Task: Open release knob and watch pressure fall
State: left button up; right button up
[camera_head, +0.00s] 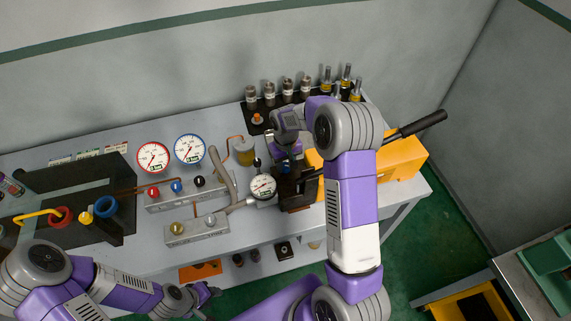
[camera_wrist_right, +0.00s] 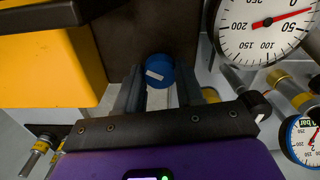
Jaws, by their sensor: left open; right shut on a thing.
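A blue round knob (camera_wrist_right: 160,68) with a white mark shows in the right wrist view, beside a dark block. My right gripper (camera_wrist_right: 158,92) is shut on it, one finger on each side. A white pressure gauge (camera_head: 263,187) stands left of the pump. It also shows at the top right of the wrist view (camera_wrist_right: 265,30), its red needle pointing right. My left gripper (camera_head: 206,292) is open and empty below the bench's front edge.
Two larger gauges, red-rimmed (camera_head: 153,157) and blue-rimmed (camera_head: 189,149), stand above a knobbed manifold (camera_head: 187,192). A yellow box (camera_head: 401,157) and black pump handle (camera_head: 422,124) lie right. Metal fittings (camera_head: 287,91) stand at the back.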

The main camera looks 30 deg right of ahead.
aim_at(286, 165)
jog(key=shift+n, duration=1.8)
jog(key=o, duration=1)
jog(key=shift+o, duration=0.2)
notch_tip(286, 165, up, 8)
jog(key=shift+f, duration=0.2)
